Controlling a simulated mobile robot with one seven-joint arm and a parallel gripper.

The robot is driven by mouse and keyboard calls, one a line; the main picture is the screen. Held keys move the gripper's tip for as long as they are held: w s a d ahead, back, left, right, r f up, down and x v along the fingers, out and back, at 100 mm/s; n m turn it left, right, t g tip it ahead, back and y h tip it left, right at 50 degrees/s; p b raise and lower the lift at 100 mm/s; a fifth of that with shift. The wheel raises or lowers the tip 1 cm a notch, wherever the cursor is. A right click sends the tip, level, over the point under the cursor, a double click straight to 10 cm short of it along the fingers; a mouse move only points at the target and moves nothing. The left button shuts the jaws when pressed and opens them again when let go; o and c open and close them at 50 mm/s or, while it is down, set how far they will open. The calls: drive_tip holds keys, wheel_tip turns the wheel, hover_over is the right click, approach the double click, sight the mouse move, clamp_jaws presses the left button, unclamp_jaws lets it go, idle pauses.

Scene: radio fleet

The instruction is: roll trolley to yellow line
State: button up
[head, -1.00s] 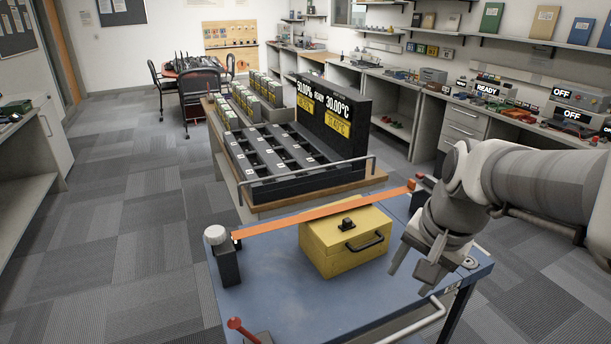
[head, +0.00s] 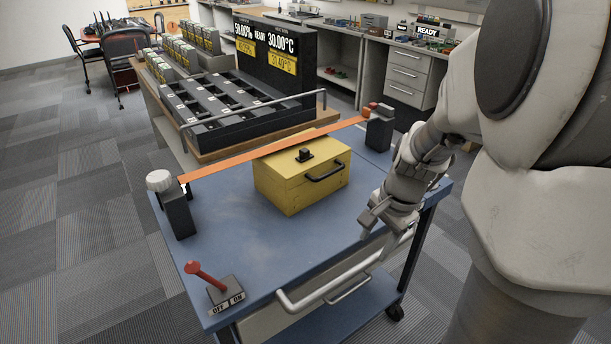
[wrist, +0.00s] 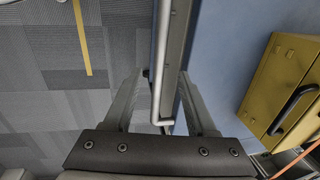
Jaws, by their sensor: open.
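The trolley (head: 235,235) has a blue top, a drawer and a metal push handle (head: 330,288) along its near side. My gripper (head: 372,213) is above the handle's right end in the head view. In the wrist view its fingers (wrist: 160,78) are open on either side of the handle bar (wrist: 163,50), not closed on it; contact cannot be told. A yellow line (wrist: 82,38) lies on the carpet in the wrist view. A red lever (head: 207,277) on an OFF/ON plate leans toward the left, the OFF side.
A yellow box (head: 300,175) sits on the trolley under an orange strap (head: 270,151) between two dark posts. A wooden-topped table (head: 210,157) with a black rack stands close behind. Grey carpet (head: 75,210) is clear at left.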

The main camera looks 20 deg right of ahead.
sight(365, 263)
drive_tip(key=f, duration=0.2)
drive_tip(key=w+f+b, duration=0.1)
drive_tip(key=f, duration=0.2)
drive_tip(key=f+b, duration=0.1)
drive_tip(key=f, duration=0.1)
drive_tip(key=shift+w+a+f, duration=0.2)
drive_tip(key=shift+a+f, duration=0.05)
drive_tip(key=shift+f, duration=0.05)
clamp_jaws()
idle(1.0)
